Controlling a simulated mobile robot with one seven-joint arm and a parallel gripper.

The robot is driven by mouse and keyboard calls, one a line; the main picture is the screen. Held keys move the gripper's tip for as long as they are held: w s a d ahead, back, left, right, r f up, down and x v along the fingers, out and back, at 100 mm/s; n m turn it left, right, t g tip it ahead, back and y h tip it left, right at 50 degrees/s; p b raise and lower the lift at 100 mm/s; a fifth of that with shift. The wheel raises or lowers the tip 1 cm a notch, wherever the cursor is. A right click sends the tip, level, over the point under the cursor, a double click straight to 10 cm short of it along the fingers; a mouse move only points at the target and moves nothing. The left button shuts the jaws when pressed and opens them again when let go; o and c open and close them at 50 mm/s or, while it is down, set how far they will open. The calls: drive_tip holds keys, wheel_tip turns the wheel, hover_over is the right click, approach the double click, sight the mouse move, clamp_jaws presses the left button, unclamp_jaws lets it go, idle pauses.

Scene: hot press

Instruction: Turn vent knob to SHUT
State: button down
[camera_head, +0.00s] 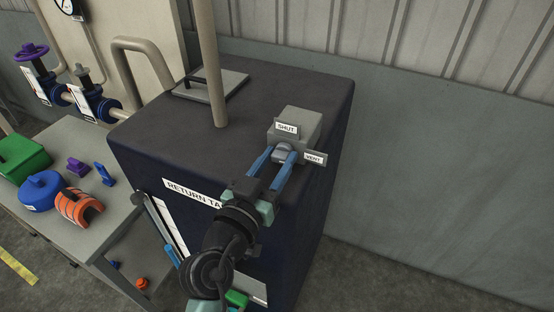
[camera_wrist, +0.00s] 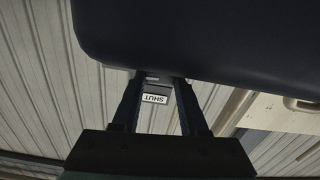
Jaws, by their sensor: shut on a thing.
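The vent box is a grey block (camera_head: 301,124) on the top front edge of the dark return tank. It carries a SHUT label (camera_head: 287,127) above and a VENT label (camera_head: 314,158) at its right. The vent knob (camera_head: 283,152) is a small grey piece on the front of the box, between my fingertips. My gripper (camera_head: 279,154) reaches it from the front and is shut on it. In the wrist view the SHUT label (camera_wrist: 154,98) shows upside down between my fingers. The knob's pointer is too small or hidden to read.
The return tank (camera_head: 150,132) has a vertical pipe (camera_head: 210,70) and a flat hatch (camera_head: 212,86) on top. A table (camera_head: 92,240) at the left holds green, blue, orange and purple parts. Valves and pipes stand behind it. The floor right of the tank is clear.

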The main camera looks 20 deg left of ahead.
drive_tip(key=shift+a+f+n, duration=0.1)
drive_tip(key=shift+n, duration=3.1)
drive_tip(key=shift+c, duration=2.2)
unclamp_jaws()
